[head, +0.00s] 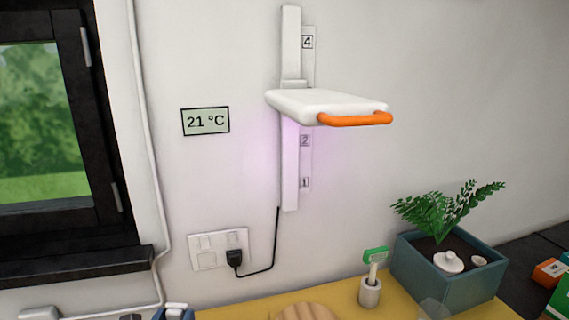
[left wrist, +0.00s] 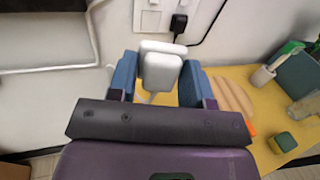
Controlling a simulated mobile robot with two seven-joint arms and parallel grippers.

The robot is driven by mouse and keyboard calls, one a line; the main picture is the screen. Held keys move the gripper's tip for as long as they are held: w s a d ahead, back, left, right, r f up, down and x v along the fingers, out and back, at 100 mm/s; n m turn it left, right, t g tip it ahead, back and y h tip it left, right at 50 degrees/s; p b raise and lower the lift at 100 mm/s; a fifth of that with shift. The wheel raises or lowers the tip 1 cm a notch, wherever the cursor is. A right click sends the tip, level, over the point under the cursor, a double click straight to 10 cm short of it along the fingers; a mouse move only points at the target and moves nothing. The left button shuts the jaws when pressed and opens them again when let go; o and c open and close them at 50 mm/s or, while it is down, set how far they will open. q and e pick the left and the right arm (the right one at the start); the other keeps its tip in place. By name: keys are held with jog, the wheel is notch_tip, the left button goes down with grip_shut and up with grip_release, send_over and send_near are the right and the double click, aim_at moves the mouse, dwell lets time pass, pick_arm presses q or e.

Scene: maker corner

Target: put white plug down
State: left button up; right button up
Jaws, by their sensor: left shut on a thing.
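The white plug (left wrist: 160,72) sits between the blue fingers of my left gripper (left wrist: 158,80) in the left wrist view, and the gripper is shut on it. In the head view only a blue tip of my left gripper (head: 173,312) shows at the bottom edge; the plug cannot be made out clearly there. A white wall socket plate (head: 207,261) is beyond the gripper, and it also shows in the left wrist view (left wrist: 150,17). A black plug (head: 234,257) with a black cable is in its right side. My right gripper is not in view.
A yellow worktop (head: 250,304) holds a round wooden board (head: 305,312), a cup with a green brush (head: 370,293) and a blue planter (head: 450,283). A white shelf with an orange handle (head: 355,119) juts from the wall. A sponge (left wrist: 283,142) lies at the right.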

pick_arm(q)
jog(key=shift+s+a+f, duration=0.15)
jog(key=shift+s+f, duration=0.05)
jog(key=shift+f, duration=0.1)
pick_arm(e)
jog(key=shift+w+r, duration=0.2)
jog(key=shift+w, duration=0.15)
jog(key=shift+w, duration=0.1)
